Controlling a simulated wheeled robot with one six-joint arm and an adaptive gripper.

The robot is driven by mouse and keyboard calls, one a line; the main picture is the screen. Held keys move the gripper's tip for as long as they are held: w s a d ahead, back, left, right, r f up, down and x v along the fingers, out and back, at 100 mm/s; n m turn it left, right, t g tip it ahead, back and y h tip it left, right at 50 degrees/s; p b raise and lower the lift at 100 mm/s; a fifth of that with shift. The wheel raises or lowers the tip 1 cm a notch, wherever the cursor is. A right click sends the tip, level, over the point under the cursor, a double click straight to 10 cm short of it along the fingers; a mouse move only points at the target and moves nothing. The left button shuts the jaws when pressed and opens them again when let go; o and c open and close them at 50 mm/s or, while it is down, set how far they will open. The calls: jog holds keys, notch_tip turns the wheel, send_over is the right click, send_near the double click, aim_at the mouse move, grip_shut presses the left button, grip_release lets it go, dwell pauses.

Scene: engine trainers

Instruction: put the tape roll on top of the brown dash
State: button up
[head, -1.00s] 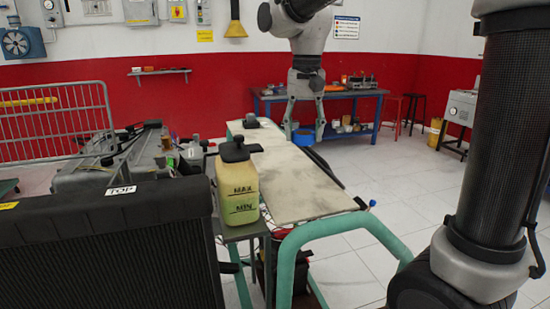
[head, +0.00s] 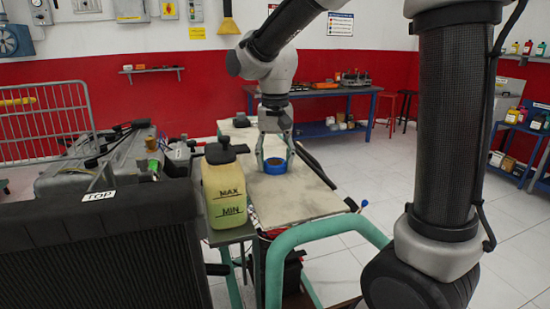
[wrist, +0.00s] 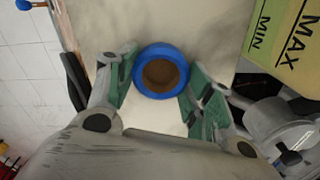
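The tape roll (head: 275,168) is a blue ring, low over the pale board of the green-framed stand. I cannot tell whether it touches the board. In the wrist view the tape roll (wrist: 144,88) lies between the green finger pads, with brown showing inside the ring. My gripper (head: 275,160) points down with one finger on each side of the roll, shut on it. I cannot make out the brown dash separately; whether the brown inside the ring is the roll's core or a mark below is unclear.
A yellowish MAX/MIN bottle (head: 223,188) with a dark cap stands left of the roll. A black radiator (head: 100,250) is at front left. The pale board (head: 290,205) is bare in front of the roll. A small dark object (head: 241,120) is at its far end.

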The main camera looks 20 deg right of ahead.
jog(key=o, duration=0.3)
notch_tip(320, 180, up, 12)
jog(key=s+d+f+n+t, duration=0.1)
jog(key=s+d+f, duration=0.1)
jog(key=s+d, duration=0.3)
jog(key=s+d+f+n+t, duration=0.1)
jog(key=s+d+f+t, duration=0.1)
jog(key=s+d, duration=0.3)
jog(key=s+d+f+n+t, duration=0.1)
jog(key=s+d+f, duration=0.2)
jog(key=s, duration=0.6)
jog(key=shift+s+d+f+n, duration=0.1)
jog(key=shift+s+d+n, duration=0.25)
jog(key=shift+d, duration=0.55)
